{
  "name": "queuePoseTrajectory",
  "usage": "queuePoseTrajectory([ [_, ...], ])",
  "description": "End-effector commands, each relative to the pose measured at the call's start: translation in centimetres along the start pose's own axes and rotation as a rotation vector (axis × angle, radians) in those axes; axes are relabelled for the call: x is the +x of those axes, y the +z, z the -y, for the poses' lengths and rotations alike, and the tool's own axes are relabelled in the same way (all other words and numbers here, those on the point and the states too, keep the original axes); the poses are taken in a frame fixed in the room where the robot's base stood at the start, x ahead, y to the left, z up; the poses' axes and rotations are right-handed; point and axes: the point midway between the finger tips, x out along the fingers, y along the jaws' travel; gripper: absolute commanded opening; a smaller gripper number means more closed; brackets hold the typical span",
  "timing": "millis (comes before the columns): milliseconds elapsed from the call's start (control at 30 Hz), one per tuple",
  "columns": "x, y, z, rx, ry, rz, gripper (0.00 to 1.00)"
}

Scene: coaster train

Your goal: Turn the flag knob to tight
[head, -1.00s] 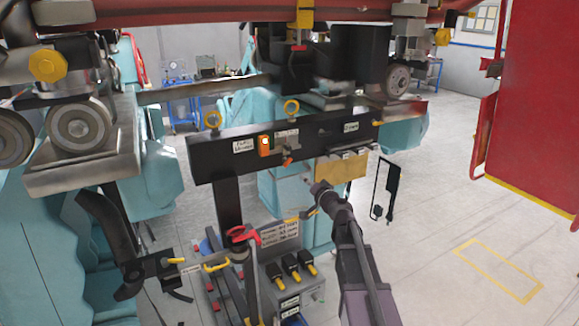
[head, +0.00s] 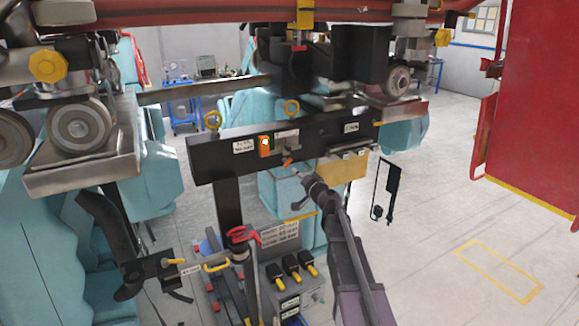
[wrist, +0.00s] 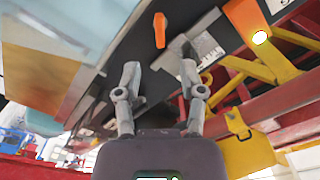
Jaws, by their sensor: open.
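A small orange flag knob (head: 287,161) sits low on the dark horizontal beam, to the right of an orange box with a lit lamp (head: 265,146). The knob (wrist: 159,29) also shows in the wrist view, ahead of my fingers and roughly between their lines. My gripper (head: 302,187) is open and empty, just below and right of the knob in the head view. In the wrist view the two fingers of my gripper (wrist: 160,61) are apart, with the knob beyond the tips. I see no contact. The lettering on the nearby labels is too blurred to read.
The black beam (head: 222,164) carries labels and yellow rings. A tan box (head: 345,168) hangs right of the knob. A grey control box with yellow-tipped levers (head: 290,266) and a red handle (head: 243,236) stand below. Open floor (head: 440,225) lies to the right.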

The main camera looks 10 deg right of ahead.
Motion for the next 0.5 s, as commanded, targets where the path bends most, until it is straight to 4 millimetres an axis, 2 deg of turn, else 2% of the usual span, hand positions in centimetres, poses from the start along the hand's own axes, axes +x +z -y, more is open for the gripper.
queuePoseTrajectory([
  [33, 1.2, -0.1, -0.1, 0.000, -0.001, 0.001, 0.51],
  [200, 3.8, -0.1, -0.1, 0.000, -0.001, 0.001, 0.51],
  [500, 7.2, 0.0, 0.0, 0.000, 0.000, 0.000, 0.51],
])
